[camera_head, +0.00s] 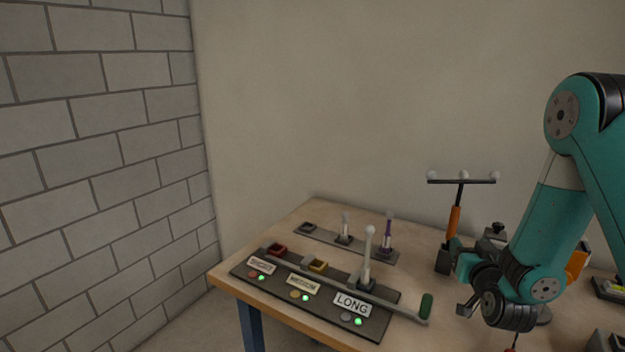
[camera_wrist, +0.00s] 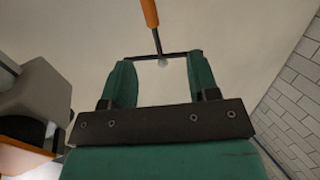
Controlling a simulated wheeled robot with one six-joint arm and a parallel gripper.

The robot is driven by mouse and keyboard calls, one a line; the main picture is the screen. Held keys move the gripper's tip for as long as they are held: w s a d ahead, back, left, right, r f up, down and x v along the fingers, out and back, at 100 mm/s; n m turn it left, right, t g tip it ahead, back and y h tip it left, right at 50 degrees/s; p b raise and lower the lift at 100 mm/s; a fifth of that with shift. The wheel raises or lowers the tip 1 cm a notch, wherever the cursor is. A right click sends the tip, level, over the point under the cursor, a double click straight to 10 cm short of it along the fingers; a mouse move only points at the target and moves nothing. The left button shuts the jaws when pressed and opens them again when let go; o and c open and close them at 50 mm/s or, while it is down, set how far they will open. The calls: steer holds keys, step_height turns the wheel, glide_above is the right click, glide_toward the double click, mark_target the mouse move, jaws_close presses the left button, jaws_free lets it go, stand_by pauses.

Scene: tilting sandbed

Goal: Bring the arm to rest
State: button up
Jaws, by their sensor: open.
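My arm is the teal one at the right of the head view, bent down over the right part of the table. My gripper (camera_head: 462,285) is small in that view, low by the orange-handled tool. In the wrist view my gripper (camera_wrist: 160,75) shows two teal fingers wide apart with nothing between them. Beyond the fingertips in that view is the dark crossbar with a pale ball of the orange-handled tool (camera_wrist: 150,12). In the head view this T-shaped tool (camera_head: 454,222) stands upright in a dark holder, with white balls on its bar.
A narrow strip (camera_head: 325,236) with short posts lies behind. A brick wall (camera_head: 100,120) is at left. The air above the panel is free.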

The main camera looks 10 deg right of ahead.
steer(key=a+r+n+g+y, duration=0.25)
steer(key=a+r+y, duration=0.2)
steer(key=a, duration=0.65)
steer(key=s+a+r+n+g+y, duration=0.4)
steer(key=s+a+g, duration=0.3)
steer(key=s+a, duration=0.35)
steer(key=s+a+r+n+g, duration=0.1)
steer(key=s+r+g, duration=0.1)
steer(key=s, duration=0.7)
steer(key=s+a+r+n+g, duration=0.1)
steer(key=s+g, duration=0.4)
steer(key=s, duration=0.5)
steer(key=shift+s+a+r+n, duration=0.25)
steer(key=shift+a+r+n, duration=0.15)
steer(key=shift+a+n, duration=0.35)
